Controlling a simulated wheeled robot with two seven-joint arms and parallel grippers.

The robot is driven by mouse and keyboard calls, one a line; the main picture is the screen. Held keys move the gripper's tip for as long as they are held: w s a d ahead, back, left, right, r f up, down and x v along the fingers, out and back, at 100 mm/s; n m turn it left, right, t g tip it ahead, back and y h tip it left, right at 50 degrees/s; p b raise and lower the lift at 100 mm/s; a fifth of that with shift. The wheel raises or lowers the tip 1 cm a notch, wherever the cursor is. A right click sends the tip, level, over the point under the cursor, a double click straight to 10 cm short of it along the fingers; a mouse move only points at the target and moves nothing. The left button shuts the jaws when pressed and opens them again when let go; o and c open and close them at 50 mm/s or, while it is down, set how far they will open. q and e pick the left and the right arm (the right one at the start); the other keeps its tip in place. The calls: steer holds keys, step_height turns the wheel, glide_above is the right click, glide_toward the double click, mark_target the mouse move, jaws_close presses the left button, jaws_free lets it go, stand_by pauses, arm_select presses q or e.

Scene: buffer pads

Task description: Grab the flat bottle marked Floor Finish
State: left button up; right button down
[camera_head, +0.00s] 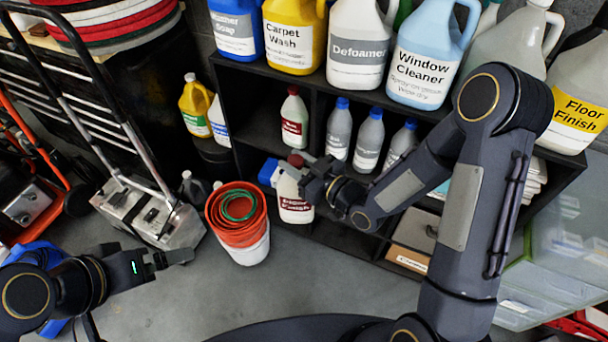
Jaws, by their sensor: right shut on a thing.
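The large pale jug with a yellow Floor Finish label (578,108) stands at the far right of the upper shelf, partly behind my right arm. My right gripper (294,172) is well to its left and lower, in front of the shelf unit. It is shut on a white bottle with a dark red label (296,207), around its upper part below a red cap. The label's small words are not readable, and the gripper hides part of the bottle. My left gripper (172,260) is low at the left, over the floor, apart from any bottle; its finger gap is unclear.
Blue, Carpet Wash, Defoamer (357,45) and Window Cleaner (425,60) jugs line the upper shelf. Several grey blue-capped bottles (369,140) stand below. An orange bucket stack (238,222) and hand truck (150,215) stand on the floor. Clear bins (555,240) are at right.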

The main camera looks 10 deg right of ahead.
arm_select(q)
steer(key=w+d+f+n+t, duration=0.1)
steer(key=w+d+f+n, duration=0.15)
steer(key=w, duration=0.25)
steer(key=w+d+f+n, duration=0.1)
steer(key=w+d+n, duration=0.15)
steer(key=w, duration=0.25)
arm_select(e)
steer(key=shift+r, duration=0.15)
arm_select(q)
steer(key=n+t+h, duration=0.3)
steer(key=n, duration=0.9)
glide_toward(293, 209)
step_height(293, 209, up, 6)
steer(key=w+a, duration=0.2)
steer(key=a, duration=0.1)
arm_select(e)
steer(key=shift+w, duration=0.1)
arm_select(q)
steer(key=s+d+f+n+t+y, duration=0.15)
steer(key=d+f+n, duration=0.3)
steer(key=n, duration=0.75)
steer(key=d+r+x, duration=0.1)
steer(key=x, duration=1)
steer(key=shift+w+f+t, duration=0.25)
steer(key=shift+w+t, duration=0.1)
steer(key=shift+d+h, duration=0.1)
steer(key=shift+h, duration=0.15)
